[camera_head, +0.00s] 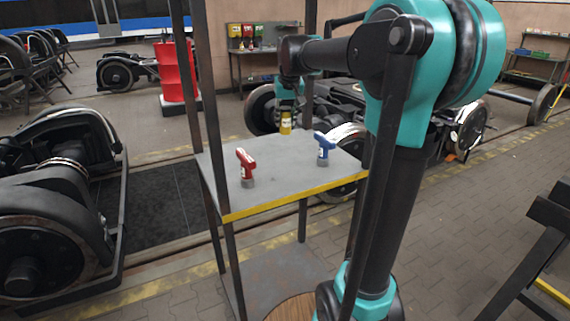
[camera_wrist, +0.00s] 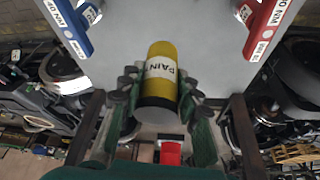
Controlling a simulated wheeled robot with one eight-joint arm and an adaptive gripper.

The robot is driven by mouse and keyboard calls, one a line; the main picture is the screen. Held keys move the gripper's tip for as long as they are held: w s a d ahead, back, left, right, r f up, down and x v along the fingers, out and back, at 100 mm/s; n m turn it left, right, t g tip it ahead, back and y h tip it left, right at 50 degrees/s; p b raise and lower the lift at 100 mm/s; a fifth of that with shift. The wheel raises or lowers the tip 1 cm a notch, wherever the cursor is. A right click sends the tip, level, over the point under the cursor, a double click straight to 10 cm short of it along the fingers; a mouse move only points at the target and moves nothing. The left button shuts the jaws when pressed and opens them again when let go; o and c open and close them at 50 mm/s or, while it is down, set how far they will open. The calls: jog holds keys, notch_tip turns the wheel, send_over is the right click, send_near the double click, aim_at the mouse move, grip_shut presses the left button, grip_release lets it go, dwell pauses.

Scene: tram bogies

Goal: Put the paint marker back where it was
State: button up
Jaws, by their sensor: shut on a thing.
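The paint marker (camera_wrist: 160,72) is a yellow cylinder with a dark band and a pale end, with a label that begins "PAIN". My gripper (camera_wrist: 161,92) is shut on it, with a finger on each side in the wrist view. In the head view the yellow marker (camera_head: 285,123) is upright in my gripper (camera_head: 286,108) over the far edge of the grey table top (camera_head: 275,188). I cannot tell whether the marker touches the table.
A red drill-like tool (camera_head: 246,166) stands at the left of the table and a blue one (camera_head: 323,147) at the right. The table has a yellow front edge and a dark upright post (camera_head: 195,75) on its left. The middle of the top is clear.

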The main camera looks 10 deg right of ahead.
notch_tip(320, 180, down, 16)
jog(key=shift+f, duration=0.2)
jog(key=shift+f, duration=0.1)
dwell(0.3)
jog(key=o, duration=1.2)
jog(key=v, duration=1.2)
jog(key=s+d+f, duration=0.2)
jog(key=s+f, duration=0.9)
jog(key=s, duration=0.1)
jog(key=s+d+f, duration=0.2)
jog(key=s+f, duration=0.9)
jog(key=s, duration=0.2)
jog(key=shift+s+m, duration=0.3)
